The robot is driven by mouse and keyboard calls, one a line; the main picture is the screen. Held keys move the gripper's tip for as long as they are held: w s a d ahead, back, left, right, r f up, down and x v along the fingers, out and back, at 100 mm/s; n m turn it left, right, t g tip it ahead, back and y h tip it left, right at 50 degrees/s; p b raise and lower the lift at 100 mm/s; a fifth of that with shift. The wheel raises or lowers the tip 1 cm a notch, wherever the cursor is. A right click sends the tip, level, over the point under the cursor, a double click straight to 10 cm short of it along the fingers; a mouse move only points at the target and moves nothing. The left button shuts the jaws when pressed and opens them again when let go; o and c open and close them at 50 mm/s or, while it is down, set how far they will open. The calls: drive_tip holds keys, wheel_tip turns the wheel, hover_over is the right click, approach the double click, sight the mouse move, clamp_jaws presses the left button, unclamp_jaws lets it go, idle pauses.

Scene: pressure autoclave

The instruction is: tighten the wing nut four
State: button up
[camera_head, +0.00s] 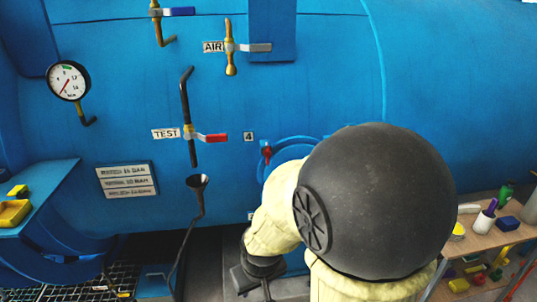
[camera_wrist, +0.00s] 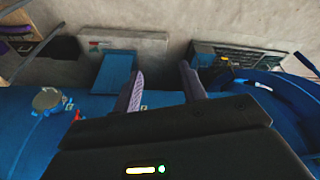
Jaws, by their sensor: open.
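A small label "4" (camera_head: 249,136) is on the blue autoclave wall in the head view. Just right of it, a red wing nut (camera_head: 266,152) sits at the upper left of a round blue hatch ring (camera_head: 290,142). My arm hides much of this hatch. My gripper (camera_wrist: 163,84) shows two purple-grey fingers spread apart with nothing between them in the wrist view. In the head view it hangs low, below the wing nut and apart from it. I cannot surely pick out wing nut four in the wrist view.
Left of the hatch are the red-handled TEST valve (camera_head: 213,138), a black funnel pipe (camera_head: 197,183) and a gauge (camera_head: 68,81). A wooden shelf (camera_head: 480,238) with small items stands at the right. A blue ledge (camera_head: 45,195) is at the left.

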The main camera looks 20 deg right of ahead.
sight(268, 154)
drive_tip(key=w+d+f+n+t+h+b, duration=0.1)
drive_tip(key=w+d+f+n+t+h, duration=0.2)
drive_tip(key=w+d+n, duration=0.45)
drive_tip(key=w+d+f+n+t+h, duration=0.25)
drive_tip(key=w+d+n, duration=0.2)
drive_tip(key=d, duration=0.55)
drive_tip(key=w+r+n+t, duration=0.2)
drive_tip(key=r+n+t, duration=0.1)
drive_tip(key=r+n, duration=0.2)
drive_tip(key=w+a+r+n+t, duration=0.1)
drive_tip(key=w+r+n+t, duration=0.2)
drive_tip(key=r+n, duration=0.2)
drive_tip(key=w+a+r+n+t+b, duration=0.1)
drive_tip(key=w+r+n+t, duration=0.2)
drive_tip(key=r+n, duration=0.3)
drive_tip(key=n, duration=0.3)
drive_tip(key=shift+a+y, duration=0.25)
drive_tip(key=shift+y, duration=0.1)
drive_tip(key=shift+w, duration=0.15)
drive_tip(key=p+x, duration=0.4)
drive_tip(key=x, duration=1.3)
drive_tip(key=shift+w+d+f, duration=0.1)
drive_tip(key=shift+f, duration=0.05)
